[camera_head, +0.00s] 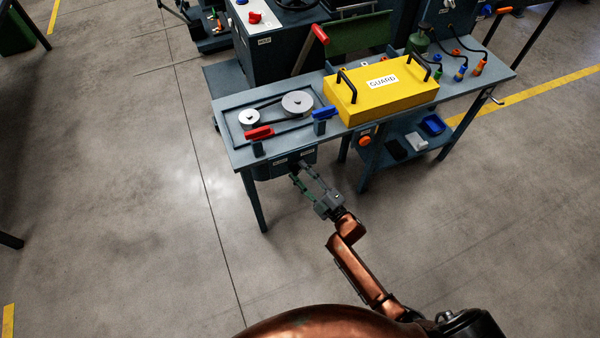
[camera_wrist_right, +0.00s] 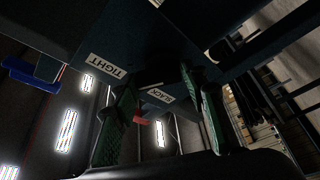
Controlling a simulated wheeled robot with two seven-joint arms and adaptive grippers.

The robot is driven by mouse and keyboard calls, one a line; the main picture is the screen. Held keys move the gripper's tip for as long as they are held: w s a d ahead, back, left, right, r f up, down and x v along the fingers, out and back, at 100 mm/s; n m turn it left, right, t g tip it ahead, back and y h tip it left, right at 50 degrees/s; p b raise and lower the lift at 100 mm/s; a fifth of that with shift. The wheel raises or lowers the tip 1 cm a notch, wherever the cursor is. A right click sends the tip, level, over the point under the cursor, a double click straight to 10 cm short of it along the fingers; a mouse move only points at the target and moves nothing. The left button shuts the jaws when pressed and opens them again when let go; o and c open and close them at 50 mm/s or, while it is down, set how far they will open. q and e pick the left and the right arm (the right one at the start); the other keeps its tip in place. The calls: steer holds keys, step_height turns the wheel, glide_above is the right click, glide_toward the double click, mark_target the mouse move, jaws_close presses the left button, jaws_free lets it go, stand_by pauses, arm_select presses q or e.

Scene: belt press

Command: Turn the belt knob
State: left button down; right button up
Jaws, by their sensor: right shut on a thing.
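The dark belt knob (camera_head: 295,166) is on the front face of the box under the bench's left part, between two small white labels. My right gripper (camera_head: 301,173) reaches up to it from the front and is shut on it. In the right wrist view the green-padded fingers (camera_wrist_right: 165,108) stand on either side of the dark knob, which is hard to make out in shadow. The labels read TIGHT (camera_wrist_right: 107,67) and SLACK (camera_wrist_right: 160,95). The knob's exact angle cannot be told. My left gripper is not in view.
On the bench (camera_head: 232,143) are two pulleys with a belt (camera_head: 268,107), a red handle (camera_head: 259,133), a blue handle (camera_head: 324,113) and a yellow guard box (camera_head: 385,100). An orange button (camera_head: 365,141) sits right of the knob. The floor in front is clear.

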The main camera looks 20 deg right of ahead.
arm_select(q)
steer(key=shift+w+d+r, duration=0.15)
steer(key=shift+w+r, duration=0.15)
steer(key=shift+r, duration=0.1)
arm_select(e)
steer(key=shift+w+d+r+m+t+h, duration=0.1)
steer(key=shift+m+t+h, duration=0.15)
steer(key=shift+m, duration=0.5)
steer(key=shift+d+r+m+t+h, duration=0.15)
steer(key=shift+m+t, duration=0.2)
steer(key=shift+m, duration=0.7)
steer(key=o, duration=1.1)
steer(key=shift+f, duration=0.15)
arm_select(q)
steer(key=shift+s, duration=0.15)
arm_select(e)
steer(key=shift+a+f, duration=0.1)
steer(key=shift+s+f, duration=0.1)
steer(key=shift+s, duration=0.15)
steer(key=v, duration=1.1)
steer(key=shift+s, duration=0.25)
